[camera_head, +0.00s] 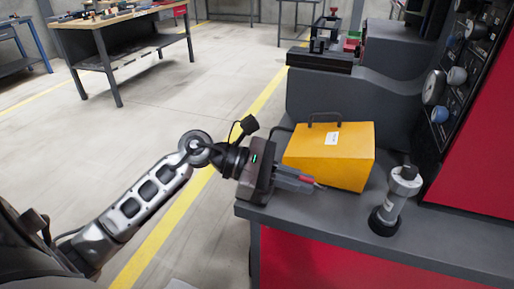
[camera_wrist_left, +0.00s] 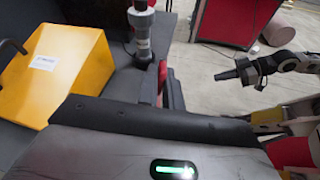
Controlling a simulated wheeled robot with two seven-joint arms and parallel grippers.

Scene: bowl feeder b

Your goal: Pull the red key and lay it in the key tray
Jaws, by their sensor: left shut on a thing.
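My left gripper (camera_head: 309,184) reaches in from the left over the front of the dark bench, just in front of the yellow box. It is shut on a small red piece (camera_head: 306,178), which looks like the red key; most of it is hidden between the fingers. I cannot make out the key tray in either view. A dark-ended arm (camera_wrist_left: 240,72), which seems to be my right one, shows at the right of the left wrist view; its jaws are too small to read.
The yellow box (camera_head: 325,155) with a handle stands behind my left gripper. A grey-white cylinder (camera_head: 399,190) on a black base stands to the right. The dark bench top (camera_head: 340,212) is bare between them and the front edge. A panel with knobs (camera_head: 462,75) rises at right.

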